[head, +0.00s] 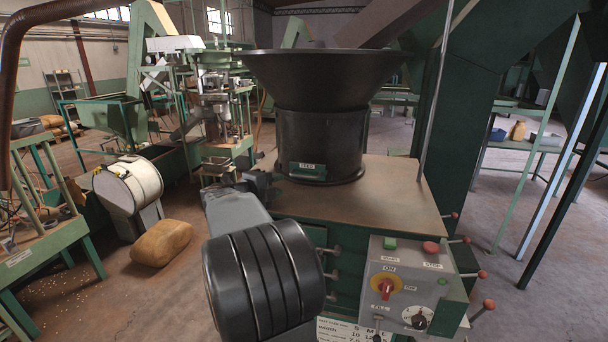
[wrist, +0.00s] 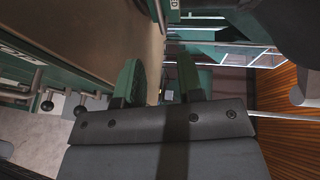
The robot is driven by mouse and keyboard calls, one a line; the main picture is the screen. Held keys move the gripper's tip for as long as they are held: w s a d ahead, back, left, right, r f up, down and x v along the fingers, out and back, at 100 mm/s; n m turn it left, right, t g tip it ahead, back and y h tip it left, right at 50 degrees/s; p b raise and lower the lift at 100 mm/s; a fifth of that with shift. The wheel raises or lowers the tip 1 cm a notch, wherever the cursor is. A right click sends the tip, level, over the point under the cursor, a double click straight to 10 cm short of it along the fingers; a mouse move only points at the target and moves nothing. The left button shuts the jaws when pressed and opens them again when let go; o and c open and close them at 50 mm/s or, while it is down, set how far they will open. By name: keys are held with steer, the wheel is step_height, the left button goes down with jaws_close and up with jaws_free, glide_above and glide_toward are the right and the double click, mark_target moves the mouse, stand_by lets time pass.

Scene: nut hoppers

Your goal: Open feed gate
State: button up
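The feed gate (head: 308,170) is a small green plate with a label, low on the front of the black hopper's (head: 325,130) cylindrical base. The hopper stands on the machine's brown top (head: 400,195). My gripper (head: 268,183) is at the left edge of that top, left of the gate and apart from it in the picture. In the wrist view my gripper's two green fingers (wrist: 160,82) stand apart with nothing between them. The gate cannot be made out in the wrist view. My arm hides part of the machine's front left side.
A control box (head: 408,285) with a red switch and buttons is at the machine's front right. Levers with red knobs (head: 482,274) stick out at its right. A tan sack (head: 162,242) and a white drum (head: 130,185) are on the left. A thin upright rod (head: 433,100) stands right of the hopper.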

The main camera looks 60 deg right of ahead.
mark_target(304, 177)
steer(key=d+p, duration=0.1)
steer(key=d, duration=0.3)
steer(key=d+f+p, duration=0.1)
steer(key=d, duration=0.3)
steer(key=s+d+f, duration=0.1)
steer(key=d, duration=0.3)
steer(key=shift+s+d+f+p, duration=0.1)
steer(key=shift+d+f+p, duration=0.1)
steer(key=shift+d+p, duration=0.2)
steer(key=shift+c, duration=0.2)
jaws_close()
steer(key=shift+s, duration=0.1)
